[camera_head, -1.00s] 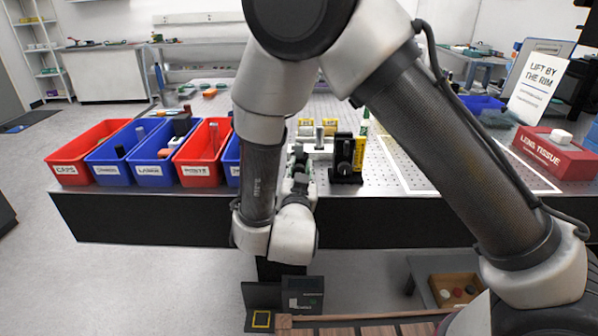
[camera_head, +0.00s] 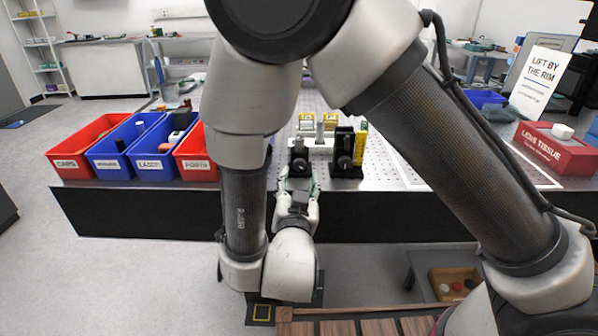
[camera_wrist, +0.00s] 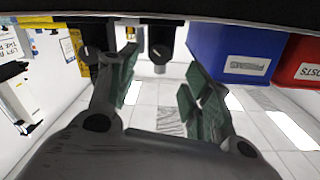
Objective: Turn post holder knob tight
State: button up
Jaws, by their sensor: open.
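Two black post holders stand near the table's front edge in the head view, a left one (camera_head: 299,158) and a right one (camera_head: 344,152). Each has a dark round knob on its front face. In the wrist view, two dark blocks with light marks, one at left (camera_wrist: 97,52) and one near the middle (camera_wrist: 163,40), appear to be these holders. My gripper (camera_head: 298,188) is open and empty, just in front of the left holder and below its knob, apart from it. The wrist view shows its green-padded fingers (camera_wrist: 160,72) spread with nothing between them.
Red and blue labelled bins (camera_head: 135,150) line the table's left front, with my forearm covering part of the row. Yellow boxes (camera_head: 307,120) stand behind the holders. A red lens tissue box (camera_head: 556,148) and a sign (camera_head: 537,85) are at right.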

aim_at(300, 167)
jog(key=s, duration=0.3)
jog(key=shift+s+a, duration=0.1)
jog(key=shift+s, duration=0.3)
jog(key=w+n, duration=0.1)
jog(key=w, duration=0.2)
jog(key=w+n, duration=0.1)
jog(key=w, duration=0.3)
jog(key=w+n+y, duration=0.1)
jog(key=w+n, duration=0.1)
jog(key=w, duration=0.2)
jog(key=shift+w+d+f, duration=0.1)
jog(key=shift+w+d, duration=0.05)
jog(key=shift+d, duration=0.25)
jog(key=c, duration=1.1)
